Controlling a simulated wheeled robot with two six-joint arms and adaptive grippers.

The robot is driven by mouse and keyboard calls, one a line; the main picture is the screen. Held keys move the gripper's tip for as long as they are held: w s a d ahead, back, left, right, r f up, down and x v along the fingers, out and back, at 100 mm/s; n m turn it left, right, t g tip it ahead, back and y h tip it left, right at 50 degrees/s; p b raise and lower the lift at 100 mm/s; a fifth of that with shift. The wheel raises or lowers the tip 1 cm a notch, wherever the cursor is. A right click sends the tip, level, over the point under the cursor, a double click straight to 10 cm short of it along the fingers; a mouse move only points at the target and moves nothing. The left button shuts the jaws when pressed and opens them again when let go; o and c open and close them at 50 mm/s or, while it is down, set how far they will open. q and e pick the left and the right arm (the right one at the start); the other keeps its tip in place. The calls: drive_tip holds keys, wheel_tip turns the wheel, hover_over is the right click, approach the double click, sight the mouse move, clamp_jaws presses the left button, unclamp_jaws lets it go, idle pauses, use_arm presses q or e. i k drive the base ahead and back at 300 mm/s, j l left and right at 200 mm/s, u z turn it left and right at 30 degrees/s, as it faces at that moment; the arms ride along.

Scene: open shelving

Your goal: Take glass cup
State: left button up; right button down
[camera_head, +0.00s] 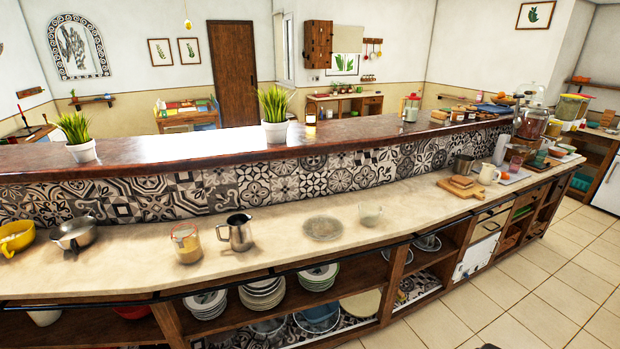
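A small clear glass cup (370,214) stands upright on the pale counter (285,245), right of the middle of the view. A larger glass vessel with light brown contents (186,244) stands further left on the same counter. A round, see-through glass dish (323,228) lies flat between the clear cup and a metal pitcher (236,232). I cannot tell for sure which glass the task names. Neither of my grippers can be made out in this view.
A yellow bowl (15,238) and a metal pan (74,233) stand at the left. A cutting board with bread (461,187) and a white jug (488,174) stand at the right. Open shelves below hold plate stacks (262,293). A raised dark ledge (340,135) runs behind. Tiled floor (540,285) is clear at right.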

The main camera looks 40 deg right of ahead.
sight(372, 214)
drive_tip(key=z, duration=1.7)
